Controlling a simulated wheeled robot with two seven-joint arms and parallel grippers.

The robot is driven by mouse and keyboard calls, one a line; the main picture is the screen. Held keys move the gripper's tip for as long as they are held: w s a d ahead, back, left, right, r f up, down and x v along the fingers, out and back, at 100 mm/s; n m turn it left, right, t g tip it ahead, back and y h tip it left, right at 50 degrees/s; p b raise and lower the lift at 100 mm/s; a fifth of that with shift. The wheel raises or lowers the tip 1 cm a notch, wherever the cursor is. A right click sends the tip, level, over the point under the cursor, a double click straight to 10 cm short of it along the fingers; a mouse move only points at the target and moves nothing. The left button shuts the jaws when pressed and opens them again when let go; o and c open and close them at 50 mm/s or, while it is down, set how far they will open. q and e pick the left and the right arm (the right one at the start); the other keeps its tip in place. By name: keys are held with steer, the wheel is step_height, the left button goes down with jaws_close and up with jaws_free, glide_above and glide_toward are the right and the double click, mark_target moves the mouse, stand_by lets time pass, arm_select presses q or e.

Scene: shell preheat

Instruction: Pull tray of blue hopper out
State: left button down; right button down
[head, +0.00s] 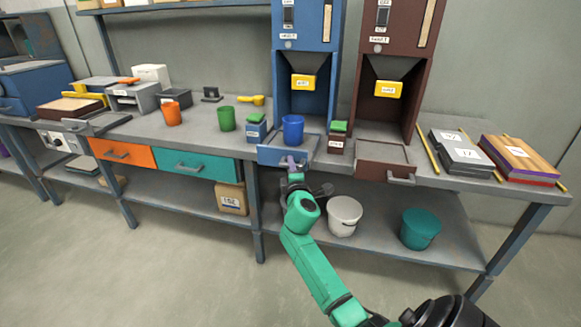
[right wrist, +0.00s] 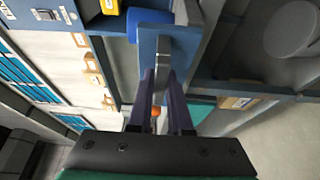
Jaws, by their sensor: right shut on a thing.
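The blue hopper (head: 305,45) stands on the workbench, with a yellow tag on its chute. Its blue tray (head: 269,156) is at the bench's front edge below the chute. A blue cup (head: 293,128) stands upright on the tray area under the chute. My right gripper (head: 291,166) is at the tray's front and is shut on the tray handle. In the right wrist view the two dark fingers (right wrist: 164,92) close around the grey handle (right wrist: 163,66) on the blue tray front (right wrist: 148,48). My left gripper is not in view.
A brown hopper (head: 398,50) with its own tray (head: 370,171) stands to the right. Small blue (head: 256,132) and brown (head: 336,145) boxes flank the cup. A white bucket (head: 344,212) sits on the lower shelf. The floor in front is clear.

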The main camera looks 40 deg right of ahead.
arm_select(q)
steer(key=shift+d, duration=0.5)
arm_select(e)
steer(key=shift+a+f, duration=0.1)
steer(key=shift+f, duration=0.15)
steer(key=c, duration=0.9)
jaws_free()
steer(key=shift+o, duration=0.3)
steer(key=shift+s+a+r, duration=0.1)
steer(key=shift+r, duration=0.05)
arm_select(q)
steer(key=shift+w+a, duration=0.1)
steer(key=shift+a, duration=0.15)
arm_select(e)
steer(key=v, duration=1.4)
steer(key=shift+s, duration=0.3)
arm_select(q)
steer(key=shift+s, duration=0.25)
